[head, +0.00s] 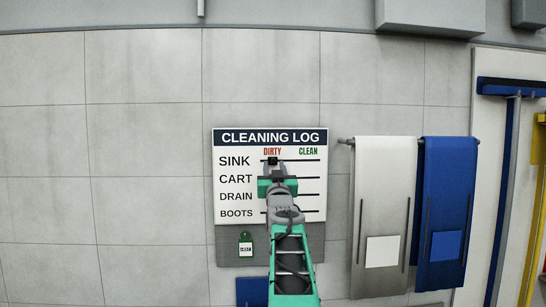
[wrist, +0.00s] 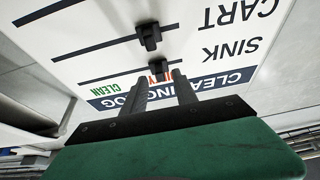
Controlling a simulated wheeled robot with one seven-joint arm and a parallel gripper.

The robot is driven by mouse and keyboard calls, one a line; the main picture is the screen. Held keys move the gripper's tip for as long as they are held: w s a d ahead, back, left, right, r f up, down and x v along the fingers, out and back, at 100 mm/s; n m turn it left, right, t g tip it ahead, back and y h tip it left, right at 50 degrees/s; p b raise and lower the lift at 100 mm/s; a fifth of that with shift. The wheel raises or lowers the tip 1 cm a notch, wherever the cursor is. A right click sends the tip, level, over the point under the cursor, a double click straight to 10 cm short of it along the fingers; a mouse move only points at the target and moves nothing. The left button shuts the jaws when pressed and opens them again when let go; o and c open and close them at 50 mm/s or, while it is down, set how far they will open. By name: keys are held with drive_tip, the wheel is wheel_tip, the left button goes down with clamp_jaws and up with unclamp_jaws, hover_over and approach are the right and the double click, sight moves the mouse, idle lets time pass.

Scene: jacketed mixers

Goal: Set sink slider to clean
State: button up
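The cleaning log board (head: 235,222) hangs on the tiled wall with rows SINK, CART, DRAIN and BOOTS under DIRTY and CLEAN headings. The sink slider (head: 272,160) is a small dark block on the SINK line, under DIRTY. In the wrist view, which shows the board upside down, the sink slider (wrist: 158,67) appears between my gripper's fingertips (wrist: 160,76). The two fingers are apart, with gaps beside the slider; whether they touch it is unclear. In the head view my gripper (head: 275,171) hides the lower sliders. The CLEAN end of the SINK line is empty.
The cart slider (wrist: 149,36) sits close by in the wrist view. The wall left of the board is clear.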

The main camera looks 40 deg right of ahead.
sight(273, 161)
drive_tip(key=p+x, duration=0.1)
drive_tip(key=x, duration=0.1)
drive_tip(key=shift+w+d+r, duration=0.15)
drive_tip(key=shift+w, duration=0.05)
drive_tip(key=shift+c, duration=0.5)
clamp_jaws()
idle(0.8)
